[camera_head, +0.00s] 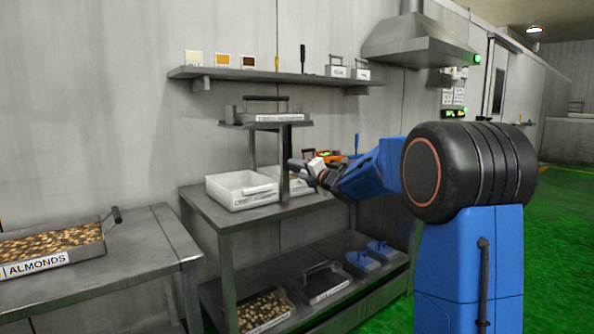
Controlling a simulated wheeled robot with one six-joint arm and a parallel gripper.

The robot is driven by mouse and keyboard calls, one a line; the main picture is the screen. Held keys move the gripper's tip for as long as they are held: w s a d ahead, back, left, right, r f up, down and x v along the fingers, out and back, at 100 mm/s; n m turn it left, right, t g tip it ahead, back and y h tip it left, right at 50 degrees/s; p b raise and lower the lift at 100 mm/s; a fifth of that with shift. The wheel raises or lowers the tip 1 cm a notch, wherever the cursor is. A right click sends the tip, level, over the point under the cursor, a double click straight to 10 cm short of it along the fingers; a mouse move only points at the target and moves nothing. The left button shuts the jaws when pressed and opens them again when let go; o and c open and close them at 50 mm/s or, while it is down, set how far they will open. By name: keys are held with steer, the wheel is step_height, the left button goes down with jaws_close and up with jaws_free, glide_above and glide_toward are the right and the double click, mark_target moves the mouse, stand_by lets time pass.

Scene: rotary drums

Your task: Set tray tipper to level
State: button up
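A grey stand that looks like the tray tipper (283,154) rises from the middle table. On its small top platform sits a dark tray (277,118) with a black handle and a white label. The top looks about level from here. My gripper (296,170) is close to the stand's post, below the platform, at the end of my blue arm. The fingers are small and partly lost against the post and the things behind. I cannot tell whether they touch the post or whether they are open.
A white bin (236,203) stands on the middle table (211,216) under the platform. An almond tray (62,262) lies on the left table (158,233). A wall shelf (290,78) with small items is above. Green floor is open at right.

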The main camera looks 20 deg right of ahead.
steer(key=shift+o, duration=1)
steer(key=v, duration=1.7)
steer(key=shift+s, duration=0.15)
steer(key=shift+d+f, duration=0.1)
